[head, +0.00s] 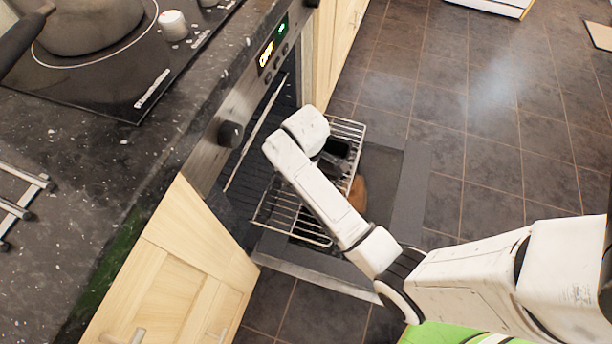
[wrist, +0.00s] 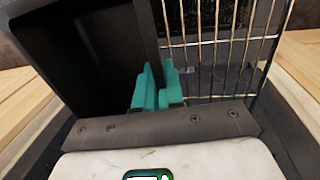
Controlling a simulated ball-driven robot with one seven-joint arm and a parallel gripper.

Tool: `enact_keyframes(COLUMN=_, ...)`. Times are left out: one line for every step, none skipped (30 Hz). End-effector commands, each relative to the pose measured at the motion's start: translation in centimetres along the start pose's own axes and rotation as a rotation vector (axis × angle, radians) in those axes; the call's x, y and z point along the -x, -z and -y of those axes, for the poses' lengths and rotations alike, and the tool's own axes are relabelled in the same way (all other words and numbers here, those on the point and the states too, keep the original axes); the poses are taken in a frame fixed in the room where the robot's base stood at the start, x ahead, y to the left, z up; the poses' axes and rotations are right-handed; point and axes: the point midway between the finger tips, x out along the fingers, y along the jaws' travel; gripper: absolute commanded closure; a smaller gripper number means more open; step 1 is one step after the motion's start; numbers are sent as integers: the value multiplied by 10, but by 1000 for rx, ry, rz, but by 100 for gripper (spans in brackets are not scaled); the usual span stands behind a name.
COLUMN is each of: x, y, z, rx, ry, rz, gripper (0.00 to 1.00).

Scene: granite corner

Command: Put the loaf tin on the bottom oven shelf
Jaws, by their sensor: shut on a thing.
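The loaf tin (wrist: 85,50) is dark and fills the left of the wrist view, with its hollow inside showing. My gripper (wrist: 158,88) has teal fingers shut on the tin's right-hand wall. In the head view my wrist and arm hide the fingers and most or all of the tin, over a wire oven shelf. This shelf (head: 275,211) sticks out of the open oven (head: 240,165). Its wires (wrist: 225,45) also show to the right of the tin in the wrist view. I cannot tell whether the tin touches the shelf, or which shelf level this is.
The oven door (head: 408,190) is folded down below the shelf. A brown thing (head: 358,194), partly hidden by my arm, shows beside the shelf. The dark worktop (head: 95,165) with the hob and a pan (head: 90,22) lies left.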

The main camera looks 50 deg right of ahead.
Motion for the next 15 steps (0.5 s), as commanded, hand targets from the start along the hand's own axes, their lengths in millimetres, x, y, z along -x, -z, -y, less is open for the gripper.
enact_keyframes(x=-8, y=5, z=-2, rx=-1, ry=0, rz=-1, gripper=100)
enact_keyframes(x=-11, y=6, z=-3, rx=-1, ry=0, rz=-1, gripper=100)
enact_keyframes(x=-13, y=8, z=-4, rx=-1, ry=0, rz=0, gripper=100)
enact_keyframes(x=-14, y=8, z=-5, rx=-1, ry=0, rz=0, gripper=100)
enact_keyframes(x=-15, y=9, z=-6, rx=-1, ry=-1, rz=-1, gripper=100)
enact_keyframes(x=-16, y=10, z=-6, rx=-1, ry=-1, rz=-1, gripper=100)
enact_keyframes(x=-18, y=11, z=-7, rx=-1, ry=-1, rz=-1, gripper=100)
enact_keyframes(x=-19, y=12, z=-7, rx=-1, ry=-1, rz=-1, gripper=100)
enact_keyframes(x=-22, y=14, z=-8, rx=-1, ry=-1, rz=-2, gripper=100)
enact_keyframes(x=-26, y=16, z=-9, rx=-1, ry=0, rz=-1, gripper=100)
enact_keyframes(x=-32, y=14, z=-7, rx=-1, ry=1, rz=1, gripper=100)
enact_keyframes(x=-38, y=14, z=-6, rx=0, ry=1, rz=1, gripper=100)
enact_keyframes(x=-43, y=14, z=-5, rx=0, ry=0, rz=1, gripper=100)
enact_keyframes(x=-47, y=14, z=-5, rx=0, ry=0, rz=0, gripper=100)
enact_keyframes(x=-51, y=14, z=-4, rx=0, ry=0, rz=0, gripper=100)
